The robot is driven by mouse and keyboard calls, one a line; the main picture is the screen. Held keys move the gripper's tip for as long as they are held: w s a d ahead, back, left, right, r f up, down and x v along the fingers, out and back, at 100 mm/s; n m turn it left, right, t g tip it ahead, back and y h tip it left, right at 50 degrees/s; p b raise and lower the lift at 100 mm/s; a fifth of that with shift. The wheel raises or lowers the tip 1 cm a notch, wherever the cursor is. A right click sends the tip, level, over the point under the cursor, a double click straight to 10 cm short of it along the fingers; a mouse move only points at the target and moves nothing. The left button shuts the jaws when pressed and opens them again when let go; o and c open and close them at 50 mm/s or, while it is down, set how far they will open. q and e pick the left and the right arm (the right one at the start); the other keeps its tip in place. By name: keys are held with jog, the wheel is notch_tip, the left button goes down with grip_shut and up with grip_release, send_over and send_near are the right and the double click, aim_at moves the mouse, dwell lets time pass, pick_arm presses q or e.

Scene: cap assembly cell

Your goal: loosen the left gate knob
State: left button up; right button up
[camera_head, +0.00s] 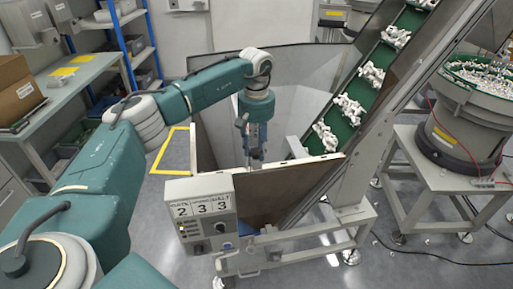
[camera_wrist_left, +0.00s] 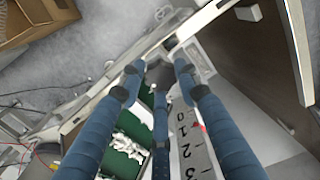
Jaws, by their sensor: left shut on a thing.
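My left gripper (camera_head: 254,160) points down inside the open-topped hopper (camera_head: 265,193) in the head view. In the left wrist view, the blue fingers of my left gripper (camera_wrist_left: 158,72) close around a small dark piece, which appears to be the left gate knob (camera_wrist_left: 160,76). The fingers cover most of it. Beside it is a grey plate (camera_wrist_left: 190,145) with a numbered scale. The knob is hidden or too small to make out in the head view. My right gripper is in neither view.
A green cleated conveyor (camera_head: 350,105) with white caps climbs to the upper right beside the hopper. A grey control box (camera_head: 203,214) stands at the hopper's front left. A bowl feeder (camera_head: 458,135) is at the right. A workbench (camera_head: 60,85) and blue shelf (camera_head: 120,40) stand at left.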

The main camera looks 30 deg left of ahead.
pick_arm(q)
jog(key=n, duration=0.2)
jog(key=shift+s+d+f+n, duration=0.1)
jog(key=shift+f+n, duration=0.05)
jog(key=shift+n, duration=0.25)
jog(key=n, duration=0.4)
jog(key=shift+n, duration=0.3)
jog(key=n, duration=0.3)
jog(key=shift+n, duration=0.3)
jog(key=n, duration=0.4)
jog(key=shift+n, duration=0.3)
jog(key=n+p, duration=0.1)
jog(key=n, duration=0.6)
jog(key=shift+w, duration=0.2)
jog(key=n, duration=0.3)
jog(key=shift+w+r+n, duration=0.1)
jog(key=shift+r+n, duration=0.1)
jog(key=shift+n, duration=0.2)
jog(key=shift+r+n, duration=0.1)
jog(key=shift+n, duration=0.6)
jog(key=shift+w+r, duration=0.1)
